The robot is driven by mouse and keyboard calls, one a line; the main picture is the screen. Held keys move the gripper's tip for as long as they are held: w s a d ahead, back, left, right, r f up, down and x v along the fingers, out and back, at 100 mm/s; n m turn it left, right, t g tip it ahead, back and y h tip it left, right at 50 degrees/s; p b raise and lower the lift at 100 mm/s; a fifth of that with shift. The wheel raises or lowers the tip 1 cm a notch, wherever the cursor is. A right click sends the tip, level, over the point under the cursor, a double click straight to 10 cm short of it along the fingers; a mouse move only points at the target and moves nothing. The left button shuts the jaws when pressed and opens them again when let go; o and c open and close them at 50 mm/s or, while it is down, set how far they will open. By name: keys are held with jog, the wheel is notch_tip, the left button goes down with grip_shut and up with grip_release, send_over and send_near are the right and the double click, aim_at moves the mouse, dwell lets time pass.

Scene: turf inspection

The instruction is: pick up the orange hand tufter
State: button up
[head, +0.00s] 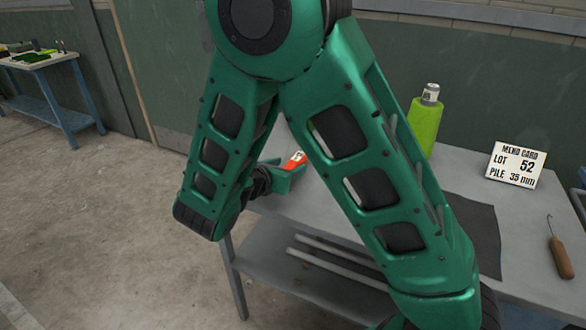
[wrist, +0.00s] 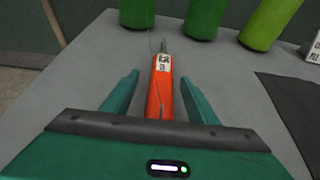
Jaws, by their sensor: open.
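The orange hand tufter (wrist: 161,91) lies on the grey table, its metal tip pointing away and a white label near its far end. In the wrist view it sits between the two green fingers of my gripper (wrist: 161,95), which are open with a gap on each side. In the head view a small part of the orange tufter (head: 295,160) shows beside my gripper (head: 285,172). My arm hides most of that area there.
Green cylinders (wrist: 205,18) stand just beyond the tufter; one lime green cylinder (head: 424,122) shows in the head view. A card (head: 516,165), a dark mat (head: 478,232) and a wooden-handled hook (head: 560,256) are on the table (head: 520,225) to the right.

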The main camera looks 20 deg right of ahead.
aim_at(297, 162)
jog(key=shift+x, duration=1.9)
jog(key=shift+s, duration=0.2)
jog(key=c, duration=1.3)
grip_shut()
jog(key=shift+r, duration=0.1)
